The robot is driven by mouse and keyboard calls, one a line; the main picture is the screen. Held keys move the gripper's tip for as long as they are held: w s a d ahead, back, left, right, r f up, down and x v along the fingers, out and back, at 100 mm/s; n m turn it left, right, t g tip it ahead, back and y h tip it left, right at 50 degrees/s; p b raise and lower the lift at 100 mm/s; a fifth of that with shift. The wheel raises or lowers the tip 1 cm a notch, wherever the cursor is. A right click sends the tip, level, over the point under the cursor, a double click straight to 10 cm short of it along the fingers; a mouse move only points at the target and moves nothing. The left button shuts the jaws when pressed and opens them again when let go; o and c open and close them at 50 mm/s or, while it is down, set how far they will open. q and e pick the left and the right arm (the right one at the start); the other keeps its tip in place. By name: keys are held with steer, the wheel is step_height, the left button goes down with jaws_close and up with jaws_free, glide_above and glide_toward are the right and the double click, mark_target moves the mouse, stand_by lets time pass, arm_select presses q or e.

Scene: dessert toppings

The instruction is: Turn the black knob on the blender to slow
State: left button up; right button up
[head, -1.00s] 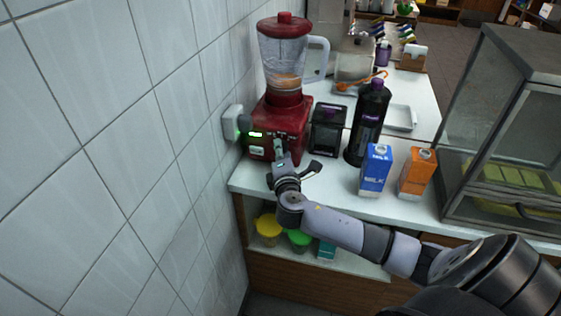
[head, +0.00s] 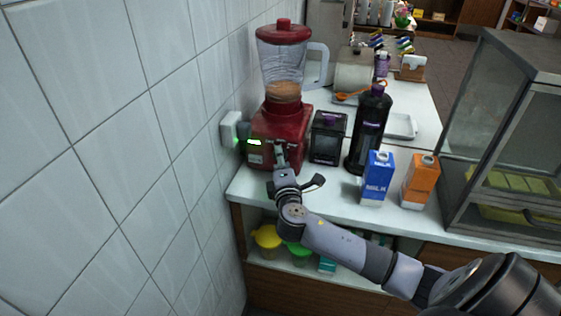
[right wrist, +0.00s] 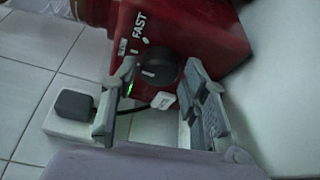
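The red blender (head: 275,125) stands at the back left of the counter by the tiled wall, with a clear jar and a lit green strip on its base. In the right wrist view its red base (right wrist: 215,35) shows the black knob (right wrist: 158,68), with a white mark on it and the word FAST above. My right gripper (head: 298,170) is at the front of the base. In the wrist view its fingers (right wrist: 158,105) are apart, with the knob just beyond the gap between them; contact is unclear. My left gripper is out of view.
A wall socket with a plug (head: 230,129) is left of the blender. A black box (head: 327,138), a dark bottle (head: 368,130), a blue milk carton (head: 377,178) and an orange carton (head: 419,182) stand to the right. A glass case (head: 510,140) bounds the right side.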

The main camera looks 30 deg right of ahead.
steer(key=shift+o, duration=1.1)
steer(key=v, duration=1.2)
steer(key=shift+f, duration=0.1)
